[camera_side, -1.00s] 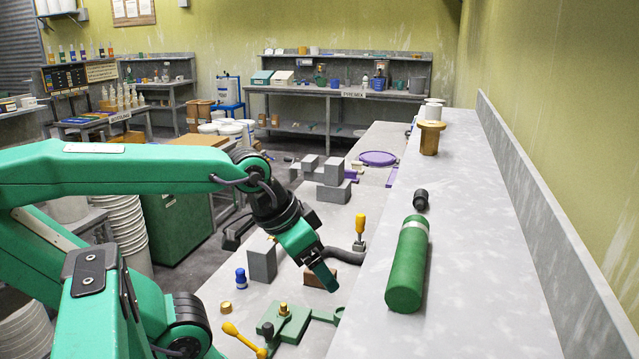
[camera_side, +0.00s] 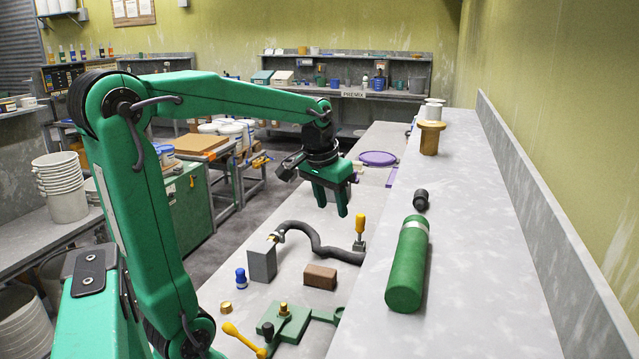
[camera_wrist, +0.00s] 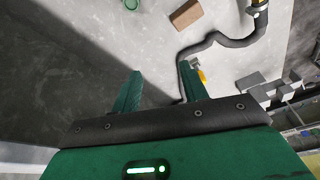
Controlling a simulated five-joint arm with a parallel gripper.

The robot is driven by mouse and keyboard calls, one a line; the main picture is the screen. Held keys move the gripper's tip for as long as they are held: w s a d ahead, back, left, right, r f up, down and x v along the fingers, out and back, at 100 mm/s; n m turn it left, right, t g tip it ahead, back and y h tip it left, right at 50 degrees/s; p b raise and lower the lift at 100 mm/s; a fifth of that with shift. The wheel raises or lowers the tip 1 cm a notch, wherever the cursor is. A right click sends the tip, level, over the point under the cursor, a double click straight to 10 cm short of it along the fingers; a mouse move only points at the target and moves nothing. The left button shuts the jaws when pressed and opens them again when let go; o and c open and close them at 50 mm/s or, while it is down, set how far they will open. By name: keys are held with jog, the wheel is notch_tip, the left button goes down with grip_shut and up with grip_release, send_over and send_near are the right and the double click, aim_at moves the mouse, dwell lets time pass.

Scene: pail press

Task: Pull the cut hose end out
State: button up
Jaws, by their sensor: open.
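A dark grey hose (camera_side: 318,247) lies in a wavy line along the lower bench. In the side view its left end is at the top of an upright grey block (camera_side: 262,262), with a small orange-and-white bit there. Its right end runs to the edge of the raised shelf. My gripper (camera_side: 332,205) is open and empty, above and behind the hose with its fingers pointing down. In the wrist view the hose (camera_wrist: 232,42) runs down behind the right finger of my gripper (camera_wrist: 158,78). I cannot tell which end is cut.
A yellow-handled tool (camera_side: 360,226) stands at the hose's right part. A brown block (camera_side: 320,277), a blue bottle (camera_side: 241,278) and a green fixture (camera_side: 287,322) are in front. A green cylinder (camera_side: 408,265) lies on the raised shelf (camera_side: 480,250).

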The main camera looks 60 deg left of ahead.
jog(key=w+a+f+n+g, duration=0.1)
jog(key=a+f, duration=0.1)
jog(key=a, duration=0.6)
jog(key=w+a+f+n+g, duration=0.1)
jog(key=w+a+f+n, duration=0.15)
jog(key=a, duration=0.45)
jog(key=n+g+h, duration=0.1)
jog(key=n, duration=0.1)
send_over(281, 226)
jog(key=shift+m, duration=0.25)
jog(key=f, duration=0.8)
jog(key=shift+s+d, duration=0.2)
jog(key=shift+f, duration=0.15)
jog(key=shift+f, duration=3.85)
jog(key=shift+c, duration=0.2)
jog(key=shift+r, duration=0.1)
jog(key=c, duration=0.9)
jog(key=shift+w+a, duration=0.25)
jog(key=shift+w+a, duration=2.2)
jog(key=shift+w, duration=0.05)
